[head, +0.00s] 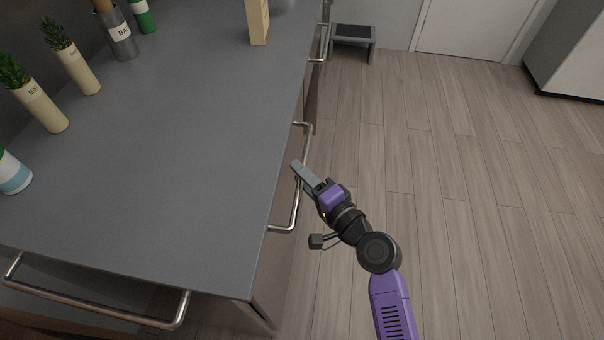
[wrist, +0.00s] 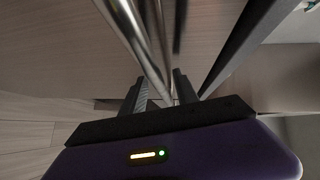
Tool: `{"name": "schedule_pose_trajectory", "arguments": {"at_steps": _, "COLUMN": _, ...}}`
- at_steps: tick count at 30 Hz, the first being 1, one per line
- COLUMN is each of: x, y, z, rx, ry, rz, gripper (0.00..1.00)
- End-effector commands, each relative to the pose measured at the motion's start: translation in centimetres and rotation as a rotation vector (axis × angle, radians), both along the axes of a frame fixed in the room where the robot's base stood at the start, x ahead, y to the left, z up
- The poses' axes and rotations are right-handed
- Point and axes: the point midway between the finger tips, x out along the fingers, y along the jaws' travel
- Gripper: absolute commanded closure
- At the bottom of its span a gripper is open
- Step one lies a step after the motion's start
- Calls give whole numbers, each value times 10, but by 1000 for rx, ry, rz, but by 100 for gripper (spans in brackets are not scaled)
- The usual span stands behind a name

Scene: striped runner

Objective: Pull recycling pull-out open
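The long metal bar handle (head: 298,190) is on the cabinet front below the counter's right edge. No label shows which front is the recycling pull-out. The front (head: 275,285) is seen very steeply from above, and no gap shows around it. My gripper (head: 298,168) is at the middle of this handle, reaching in from the right. In the wrist view the handle bar (wrist: 143,45) runs down between the two fingers of my gripper (wrist: 160,90). The fingers look apart on either side of the bar, with no clear contact.
The grey counter (head: 190,150) holds planters (head: 40,105) and bottles at the left and back. Another bar handle (head: 100,307) is at the near left, and one (head: 323,42) farther back. A small step stool (head: 352,38) stands beyond. The wooden floor (head: 450,180) at right is clear.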

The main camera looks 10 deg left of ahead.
Motion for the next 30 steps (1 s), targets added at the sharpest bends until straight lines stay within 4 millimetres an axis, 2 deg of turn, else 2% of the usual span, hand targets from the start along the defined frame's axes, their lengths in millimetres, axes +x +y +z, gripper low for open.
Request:
{"name": "schedule_pose_trajectory", "arguments": {"at_steps": 7, "x": 1, "y": 1, "z": 0, "rx": 0, "ry": 0, "rz": 0, "gripper": 64}}
{"name": "schedule_pose_trajectory", "arguments": {"at_steps": 8, "x": 1, "y": 1, "z": 0, "rx": 0, "ry": 0, "rz": -1, "gripper": 68}}
{"name": "schedule_pose_trajectory", "arguments": {"at_steps": 13, "x": 1, "y": 1, "z": 0, "rx": 0, "ry": 0, "rz": -1, "gripper": 100}}
{"name": "schedule_pose_trajectory", "arguments": {"at_steps": 30, "x": 0, "y": 0, "z": -1, "rx": -1, "ry": 1, "rz": -1, "gripper": 100}}
